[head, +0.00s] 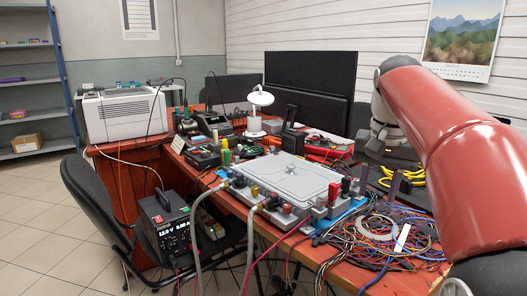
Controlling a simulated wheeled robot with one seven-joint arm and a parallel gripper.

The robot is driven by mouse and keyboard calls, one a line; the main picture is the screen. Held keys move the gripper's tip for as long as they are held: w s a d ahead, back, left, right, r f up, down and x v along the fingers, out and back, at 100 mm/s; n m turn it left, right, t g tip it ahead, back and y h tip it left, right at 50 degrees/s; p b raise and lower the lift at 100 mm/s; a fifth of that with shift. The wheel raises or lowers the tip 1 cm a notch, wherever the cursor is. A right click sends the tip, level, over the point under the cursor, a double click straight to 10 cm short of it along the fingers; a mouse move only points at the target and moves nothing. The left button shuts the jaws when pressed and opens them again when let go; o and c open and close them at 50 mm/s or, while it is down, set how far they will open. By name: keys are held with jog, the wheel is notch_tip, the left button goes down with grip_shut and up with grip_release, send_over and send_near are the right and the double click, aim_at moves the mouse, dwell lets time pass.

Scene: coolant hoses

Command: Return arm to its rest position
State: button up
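My red arm (440,130) reaches in from the right edge and bends down at a grey wrist (385,112) over the right part of the bench. My gripper is not clearly visible below the wrist; dark upright pieces there cannot be told apart from bench items. A grey plate unit (285,178) with coloured fittings along its edges lies on the bench. One grey hose (194,235) curves down from its left front corner. A second grey hose (250,245) hangs from its front edge. Their lower ends run out of the frame.
Tangled wires (375,240) cover the bench's right front. A black power unit (168,228) stands before the bench by a dark chair (90,195). A white printer (122,113), a white lamp (257,105) and dark panels (310,78) stand behind. Tiled floor (40,235) is open at left.

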jog(key=s+a+f+n+t, duration=0.2)
jog(key=s+a+f, duration=0.1)
jog(key=s+f, duration=0.6)
jog(key=s+a+f+n+t, duration=0.2)
jog(key=s+a+f+n, duration=0.1)
jog(key=s+f, duration=0.6)
jog(key=shift+s+a+f, duration=0.2)
jog(key=shift+s+a, duration=0.25)
jog(key=shift+s, duration=0.25)
